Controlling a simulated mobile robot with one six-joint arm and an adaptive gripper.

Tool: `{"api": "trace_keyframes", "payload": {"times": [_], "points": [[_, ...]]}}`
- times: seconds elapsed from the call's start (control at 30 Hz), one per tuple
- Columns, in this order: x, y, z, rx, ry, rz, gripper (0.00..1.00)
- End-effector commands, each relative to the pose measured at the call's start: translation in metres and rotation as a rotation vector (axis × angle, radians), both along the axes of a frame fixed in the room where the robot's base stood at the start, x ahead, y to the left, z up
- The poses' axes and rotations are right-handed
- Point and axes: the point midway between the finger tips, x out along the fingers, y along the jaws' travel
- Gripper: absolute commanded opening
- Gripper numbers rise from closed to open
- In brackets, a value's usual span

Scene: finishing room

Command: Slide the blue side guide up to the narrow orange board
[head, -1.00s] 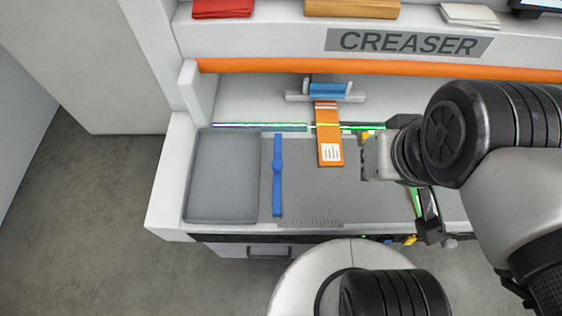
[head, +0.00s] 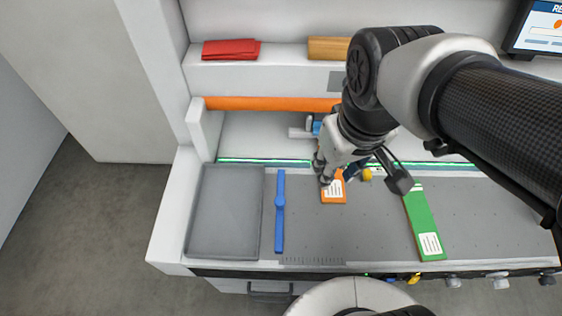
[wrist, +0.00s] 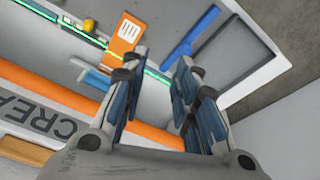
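The blue side guide (head: 279,212) is a long thin bar with a round boss near its middle, lying front to back on the grey bed. It also shows in the wrist view (wrist: 205,24). The narrow orange board (head: 334,192) with a white label lies to its right, with a clear gap between them. In the wrist view the orange board (wrist: 122,46) shows beyond the left finger. My gripper (head: 323,178) is above the orange board and hides its far part. In the wrist view my gripper (wrist: 162,62) has its fingers apart with nothing between them.
A grey pad (head: 224,212) lies left of the guide. A green board (head: 426,222) lies to the right, and a yellow knob (head: 367,174) is beside my gripper. An orange bar (head: 270,104) crosses the back. The bed between guide and orange board is free.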

Motion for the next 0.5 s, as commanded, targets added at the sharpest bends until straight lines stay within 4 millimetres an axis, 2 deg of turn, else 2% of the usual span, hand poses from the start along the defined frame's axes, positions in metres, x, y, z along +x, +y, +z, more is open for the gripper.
{"api": "trace_keyframes", "payload": {"times": [0.03,0.1,0.23,0.33,0.5], "points": [[0.013,0.016,-0.005,-0.015,0.043,0.072,0.34],[0.028,0.036,-0.014,-0.033,0.086,0.163,0.39],[0.048,0.068,-0.034,-0.062,0.150,0.301,0.46],[0.056,0.086,-0.046,-0.077,0.183,0.372,0.46],[0.061,0.098,-0.058,-0.087,0.204,0.422,0.46]]}}
